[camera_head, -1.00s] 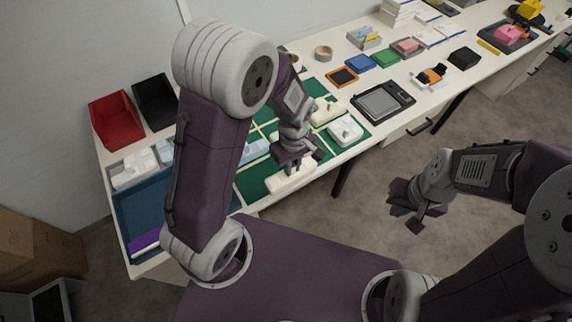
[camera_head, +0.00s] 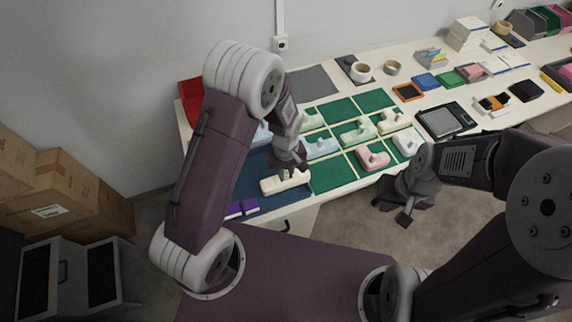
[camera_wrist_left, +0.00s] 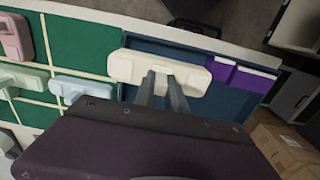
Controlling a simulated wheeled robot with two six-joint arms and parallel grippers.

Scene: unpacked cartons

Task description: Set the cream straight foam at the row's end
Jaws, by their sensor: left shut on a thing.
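The cream straight foam (camera_head: 270,187) is a long pale bar. My left gripper (camera_head: 287,172) is shut on its middle. The bar also shows in the left wrist view (camera_wrist_left: 128,66) with both fingers (camera_wrist_left: 162,82) against it. It is over the front right part of the blue tray (camera_head: 262,160). Two purple foams (camera_head: 249,206) lie at the tray's front left corner; in the left wrist view they (camera_wrist_left: 258,80) are just beside the bar's right end. I cannot tell whether the bar touches the tray. My right gripper (camera_head: 394,212) is open and empty off the table's front.
A green mat with cells (camera_head: 330,175) holds pink (camera_head: 372,158), light blue (camera_head: 318,148), green and white foams, right of the tray. A black scale (camera_head: 440,120) stands further right. A red bin (camera_head: 190,95) is behind my left arm. Cartons (camera_head: 50,180) stand at far left.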

